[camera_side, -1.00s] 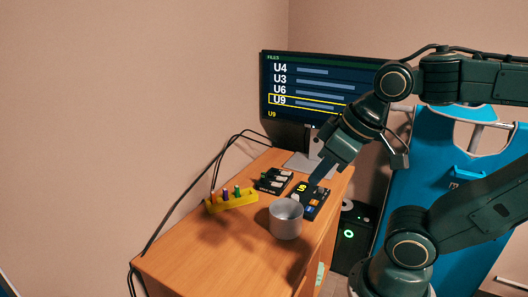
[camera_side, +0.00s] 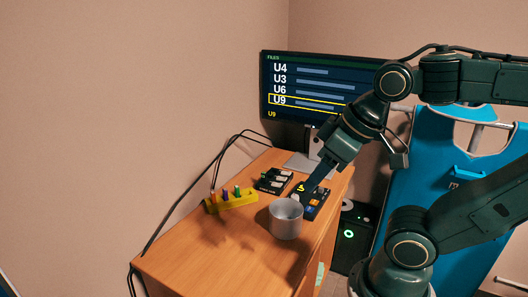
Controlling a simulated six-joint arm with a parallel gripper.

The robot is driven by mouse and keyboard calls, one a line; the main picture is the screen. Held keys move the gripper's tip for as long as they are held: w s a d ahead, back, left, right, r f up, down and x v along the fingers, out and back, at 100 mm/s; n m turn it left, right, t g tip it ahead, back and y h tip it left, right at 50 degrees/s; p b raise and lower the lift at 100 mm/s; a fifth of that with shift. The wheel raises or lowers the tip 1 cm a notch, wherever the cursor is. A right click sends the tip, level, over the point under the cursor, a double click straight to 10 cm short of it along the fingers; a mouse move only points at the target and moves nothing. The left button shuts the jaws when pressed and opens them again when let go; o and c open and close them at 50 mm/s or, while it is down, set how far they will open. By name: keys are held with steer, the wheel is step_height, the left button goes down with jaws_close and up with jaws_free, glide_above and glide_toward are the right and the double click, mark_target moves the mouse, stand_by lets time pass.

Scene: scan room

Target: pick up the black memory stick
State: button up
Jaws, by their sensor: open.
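My gripper (camera_side: 308,188) points down and left over the black keypad (camera_side: 318,203) on the wooden desk. It is open, and its dark fingertips cover part of the keypad; I cannot tell whether they touch it. A yellow rack (camera_side: 232,203) at the left holds small upright sticks, among them orange, purple and green ones. A black block (camera_side: 272,181) with pale pieces on top lies between the rack and the keypad. I cannot make out a black memory stick for certain at this size.
A grey cup (camera_side: 286,221) stands in front of the keypad, close to my gripper. A monitor (camera_side: 310,88) showing a file list with U9 outlined stands behind. Black cables (camera_side: 195,190) run along the wall side. The desk's front left (camera_side: 195,260) is clear.

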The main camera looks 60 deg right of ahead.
steer(key=w+d+r+n+g+h, duration=0.1)
steer(key=w+d+r+n, duration=0.1)
steer(key=w, duration=0.3)
steer(key=w+d+r+n, duration=0.2)
steer(key=w+d, duration=0.1)
steer(key=w, duration=0.2)
steer(key=n+g, duration=0.5)
steer(key=n, duration=1)
glide_above(264, 173)
steer(key=a, duration=0.2)
step_height(264, 173, down, 21)
steer(key=shift+h, duration=0.4)
steer(key=shift+w+d+f, duration=0.1)
steer(key=shift+d+f, duration=0.1)
steer(key=shift+f, duration=1.25)
steer(key=shift+d+f, duration=0.15)
steer(key=shift+f, duration=1.3)
steer(key=shift+w+d+f, duration=0.1)
steer(key=shift+d+f, duration=0.1)
steer(key=shift+f, duration=1.25)
steer(key=shift+f, duration=0.1)
steer(key=shift+s+d+f, duration=0.1)
steer(key=shift+d+f, duration=0.1)
steer(key=shift+f, duration=0.6)
steer(key=shift+w+d+f, duration=0.1)
steer(key=shift+d+f, duration=0.05)
steer(key=shift+f, duration=0.7)
steer(key=shift+s+d+f, duration=0.1)
steer(key=shift+d+f, duration=0.1)
steer(key=shift+f, duration=0.6)
